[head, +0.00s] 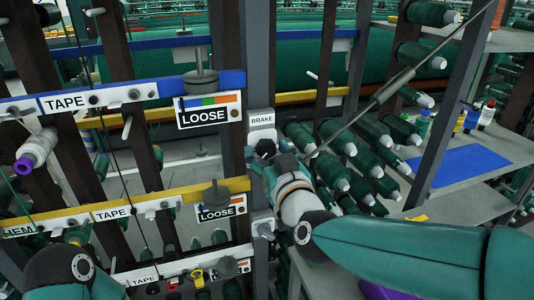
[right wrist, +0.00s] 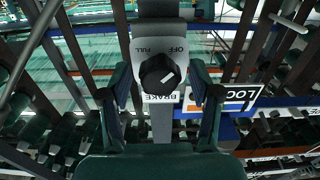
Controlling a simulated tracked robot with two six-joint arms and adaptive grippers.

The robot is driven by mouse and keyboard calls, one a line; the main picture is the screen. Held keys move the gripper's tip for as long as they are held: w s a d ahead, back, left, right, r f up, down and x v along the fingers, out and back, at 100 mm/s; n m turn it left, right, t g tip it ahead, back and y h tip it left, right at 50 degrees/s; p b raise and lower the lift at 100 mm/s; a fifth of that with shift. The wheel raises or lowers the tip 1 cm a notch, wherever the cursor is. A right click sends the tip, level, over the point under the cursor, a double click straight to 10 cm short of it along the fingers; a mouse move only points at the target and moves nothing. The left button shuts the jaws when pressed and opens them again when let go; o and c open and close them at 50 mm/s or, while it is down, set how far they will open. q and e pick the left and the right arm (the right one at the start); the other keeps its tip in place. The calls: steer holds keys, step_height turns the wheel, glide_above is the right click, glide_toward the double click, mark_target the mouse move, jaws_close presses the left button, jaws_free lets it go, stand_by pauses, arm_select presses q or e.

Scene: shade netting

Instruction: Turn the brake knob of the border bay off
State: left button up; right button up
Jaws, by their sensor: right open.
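A black brake knob (head: 266,147) sits on a pale plate marked BRAKE (head: 261,119), fixed to a grey upright. In the right wrist view the knob (right wrist: 160,73) shows close up, with a white line on its face. The plate's words are upside down there: OFF and FULL above the knob, BRAKE below. I cannot tell which word the line marks. My right gripper (right wrist: 161,72) is open, its fingers on both sides of the knob with gaps visible; it also shows in the head view (head: 265,163). No bay name is readable. My left gripper is out of view.
A LOOSE sign (head: 208,110) with a grey tensioner hangs left of the knob, with another LOOSE sign (head: 221,211) lower. A second pale plate (head: 263,226) sits lower on the upright. Green spools (head: 375,130) crowd the right. A slanted rod (head: 392,88) passes right of the knob.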

steer(key=v, duration=1.2)
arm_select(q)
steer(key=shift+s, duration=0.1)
